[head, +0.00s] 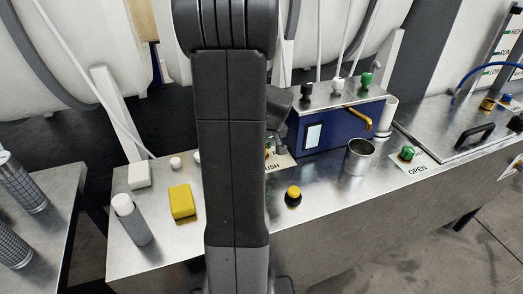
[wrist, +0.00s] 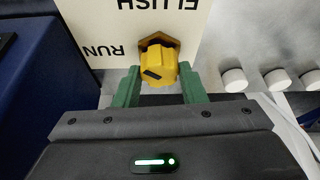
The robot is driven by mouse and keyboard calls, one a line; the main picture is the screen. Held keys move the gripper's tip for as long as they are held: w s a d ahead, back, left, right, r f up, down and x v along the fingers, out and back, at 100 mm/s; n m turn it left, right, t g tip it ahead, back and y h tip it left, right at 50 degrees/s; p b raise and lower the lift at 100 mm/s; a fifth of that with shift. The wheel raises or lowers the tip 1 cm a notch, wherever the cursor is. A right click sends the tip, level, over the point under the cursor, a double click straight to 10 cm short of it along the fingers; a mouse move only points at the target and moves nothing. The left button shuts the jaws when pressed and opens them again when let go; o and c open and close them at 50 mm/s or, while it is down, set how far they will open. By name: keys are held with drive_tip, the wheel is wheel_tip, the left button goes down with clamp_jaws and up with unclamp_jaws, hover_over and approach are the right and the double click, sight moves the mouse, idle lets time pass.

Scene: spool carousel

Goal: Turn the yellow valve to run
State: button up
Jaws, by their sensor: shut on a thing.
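The yellow valve (wrist: 160,62) is a faceted knob on a brass hexagonal base, with a dark mark on its lower left side in the wrist view. It sits on a white label plate (wrist: 110,20), which appears upside down, with FLUSH above the knob and RUN to its left. My gripper (wrist: 158,76) is shut on the valve, with one green finger on each side. In the head view my arm hides most of the valve and gripper; part of the plate (head: 281,161) shows beside the arm.
A blue box (head: 340,130) with a brass tap stands behind a metal cup (head: 357,157). A yellow-topped button (head: 293,194), a yellow block (head: 182,201) and a white-capped bottle (head: 132,220) are on the steel bench. A green valve (head: 407,154) marked OPEN is further right.

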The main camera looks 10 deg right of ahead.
drive_tip(key=n+b, duration=0.1)
drive_tip(key=n, duration=0.1)
drive_tip(key=n+y+b, duration=0.1)
drive_tip(key=b, duration=0.1)
drive_tip(key=shift+w+d+f+n+g, duration=0.1)
drive_tip(key=shift+d+f+n+g, duration=0.05)
drive_tip(key=shift+n+g, duration=0.2)
drive_tip(key=shift+n+g+y+b, duration=0.65)
drive_tip(key=shift+n+b, duration=0.55)
drive_tip(key=shift+n, duration=0.75)
drive_tip(key=shift+r, duration=0.2)
drive_tip(key=o, duration=1)
wheel_tip(320, 180, up, 10)
drive_tip(key=shift+p, duration=0.35)
drive_tip(key=shift+f, duration=0.1)
